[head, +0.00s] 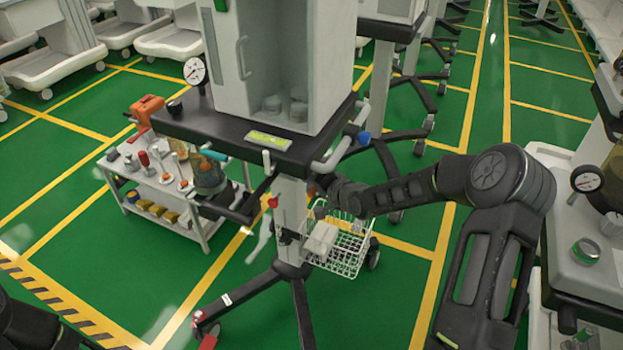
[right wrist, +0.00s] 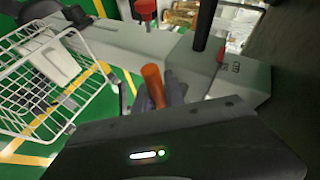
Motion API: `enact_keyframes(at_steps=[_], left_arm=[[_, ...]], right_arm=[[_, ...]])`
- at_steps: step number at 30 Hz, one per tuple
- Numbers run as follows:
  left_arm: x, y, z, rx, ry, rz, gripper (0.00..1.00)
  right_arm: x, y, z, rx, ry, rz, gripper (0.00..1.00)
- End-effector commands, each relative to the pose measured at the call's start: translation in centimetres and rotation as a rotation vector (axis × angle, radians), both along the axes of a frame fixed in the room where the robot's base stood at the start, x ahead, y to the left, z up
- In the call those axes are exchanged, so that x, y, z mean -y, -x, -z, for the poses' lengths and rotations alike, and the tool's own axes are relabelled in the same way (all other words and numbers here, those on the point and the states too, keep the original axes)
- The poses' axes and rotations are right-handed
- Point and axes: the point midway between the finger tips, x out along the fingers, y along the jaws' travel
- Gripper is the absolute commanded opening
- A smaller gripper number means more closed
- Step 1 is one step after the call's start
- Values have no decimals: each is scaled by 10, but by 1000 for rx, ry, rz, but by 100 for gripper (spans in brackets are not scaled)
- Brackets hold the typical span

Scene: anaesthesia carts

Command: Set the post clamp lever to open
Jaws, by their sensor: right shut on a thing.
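The post (head: 291,215) of the cart is a pale grey column below the black cart top. In the right wrist view the post (right wrist: 120,42) runs across the picture, with an orange lever (right wrist: 152,80) at its side, taken as the post clamp lever. My right gripper (right wrist: 166,94) is shut on this lever, one grey finger showing beside it. In the head view my right gripper (head: 318,184) is at the right side of the post, small and dark, and hides the lever's grip. Only a dark part of my left arm shows at the bottom left corner.
A white wire basket (head: 343,250) with a pale box hangs beside the post, close below my right arm. A red knob (head: 273,202) is on the post's left. A white trolley (head: 170,195) with bottles and tools stands at left.

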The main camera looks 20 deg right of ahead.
Motion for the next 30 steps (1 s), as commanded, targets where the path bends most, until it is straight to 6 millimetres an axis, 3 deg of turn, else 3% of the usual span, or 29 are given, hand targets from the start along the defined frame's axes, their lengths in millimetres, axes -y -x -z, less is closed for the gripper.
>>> enact_keyframes(at_steps=[8, 9, 12, 23, 30], left_arm=[[0, 0, 0, 0, 0, 0, 36], [0, 0, 0, 0, 0, 0, 36], [0, 0, 0, 0, 0, 0, 36], [0, 0, -1, 0, 0, 0, 36], [0, 0, -8, 0, 0, 0, 36]], right_arm=[[1, 0, 0, 1, 0, 3, 0], [2, 0, 0, 1, 0, 3, 16], [1, 0, 0, 1, 1, 2, 23], [2, 5, -3, 1, 1, 2, 23], [9, 34, -19, 0, 2, 4, 23]])
